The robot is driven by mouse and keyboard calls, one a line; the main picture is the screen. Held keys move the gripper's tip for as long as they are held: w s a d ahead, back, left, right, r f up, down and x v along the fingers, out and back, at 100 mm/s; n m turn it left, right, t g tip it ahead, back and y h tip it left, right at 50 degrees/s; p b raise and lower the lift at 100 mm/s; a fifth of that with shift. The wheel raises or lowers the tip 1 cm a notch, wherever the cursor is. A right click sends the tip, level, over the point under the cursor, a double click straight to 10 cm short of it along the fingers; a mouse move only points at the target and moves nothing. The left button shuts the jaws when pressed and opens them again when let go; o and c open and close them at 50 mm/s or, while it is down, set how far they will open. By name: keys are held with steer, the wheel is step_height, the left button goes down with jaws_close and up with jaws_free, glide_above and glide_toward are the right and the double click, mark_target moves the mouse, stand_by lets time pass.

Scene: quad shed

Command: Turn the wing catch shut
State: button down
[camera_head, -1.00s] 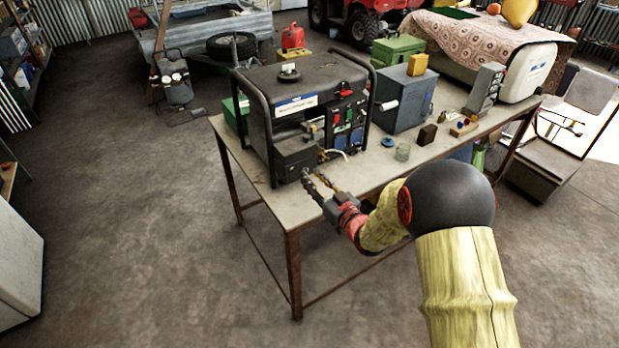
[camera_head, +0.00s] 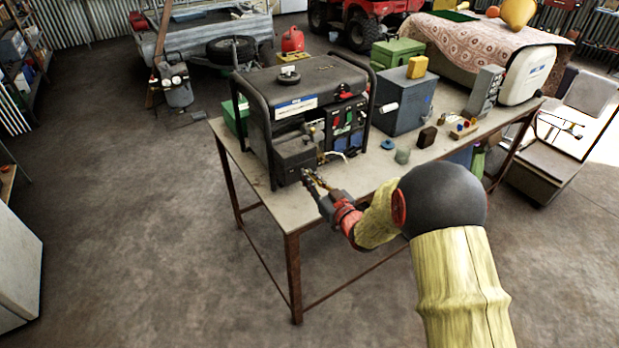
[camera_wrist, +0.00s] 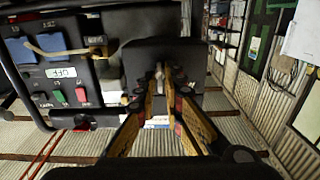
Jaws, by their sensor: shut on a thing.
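The black generator (camera_head: 310,75) stands on the bench, with a dark box-shaped cover (camera_head: 296,160) low on its near side. The cover also shows in the wrist view (camera_wrist: 140,52). My gripper (camera_head: 306,173) reaches the cover's face from the front right. In the wrist view my gripper (camera_wrist: 160,80) has its two fingers drawn together at the tips on the small wing catch (camera_wrist: 159,67) at the cover's face. The fingertips mostly hide the catch, so its exact angle is hard to tell.
The generator's panel (camera_head: 346,125) with switches, sockets and a pale cable is just right of the cover. Floor in front is clear.

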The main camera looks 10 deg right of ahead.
steer(key=shift+m, duration=0.3)
steer(key=shift+d+f+m+p, duration=0.1)
steer(key=shift+m+p, duration=1.7)
steer(key=shift+m, duration=2.5)
steer(key=shift+d+f+m+p, duration=0.1)
steer(key=shift+m+p, duration=1.65)
steer(key=shift+m, duration=2.55)
steer(key=c, duration=2)
jaws_free()
steer(key=shift+o, duration=0.2)
